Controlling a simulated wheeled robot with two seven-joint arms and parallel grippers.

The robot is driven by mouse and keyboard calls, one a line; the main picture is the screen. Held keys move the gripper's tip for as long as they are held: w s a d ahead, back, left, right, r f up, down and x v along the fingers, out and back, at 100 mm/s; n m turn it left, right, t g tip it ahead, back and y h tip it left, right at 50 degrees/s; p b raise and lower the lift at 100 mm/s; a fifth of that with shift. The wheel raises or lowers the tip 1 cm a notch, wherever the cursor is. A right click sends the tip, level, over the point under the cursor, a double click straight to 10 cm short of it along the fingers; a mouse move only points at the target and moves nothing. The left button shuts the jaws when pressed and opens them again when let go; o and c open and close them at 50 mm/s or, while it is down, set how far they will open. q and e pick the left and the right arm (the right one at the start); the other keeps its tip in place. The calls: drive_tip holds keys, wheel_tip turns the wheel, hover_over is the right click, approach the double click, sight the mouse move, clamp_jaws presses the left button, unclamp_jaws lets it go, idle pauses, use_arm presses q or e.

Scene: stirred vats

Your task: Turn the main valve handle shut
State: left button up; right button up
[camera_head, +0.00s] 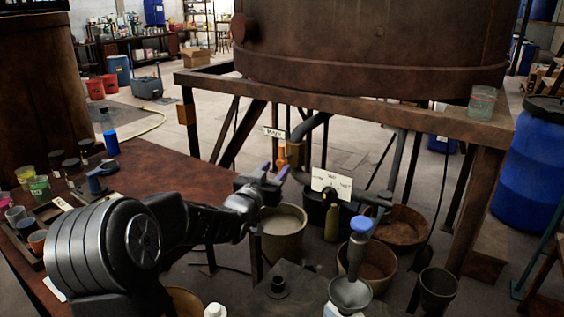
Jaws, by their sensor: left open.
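A small sign that seems to read MAIN (274,132) hangs by the pipework under the big vat. Just below and right of it is a brass-orange valve part (294,154) on a grey pipe (312,126); I cannot clearly make out which piece is the handle. My left gripper (273,172) reaches in from the left over the table. Its purple fingertips are apart and point up towards the valve, with nothing seen between them. The fingers are close below the brass part in the picture; I cannot tell whether they touch it. My right gripper is not in view.
A white label (331,182) stands right of the gripper. Buckets, one pale (283,234), and a funnel (350,292) stand below. The brown table (165,170) carries jars and a blue cylinder (111,143).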

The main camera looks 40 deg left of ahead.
sight(281, 163)
use_arm(q)
drive_tip(key=x, duration=0.5)
drive_tip(key=shift+w+a, duration=0.1)
drive_tip(key=shift+w, duration=0.15)
clamp_jaws()
idle(0.4)
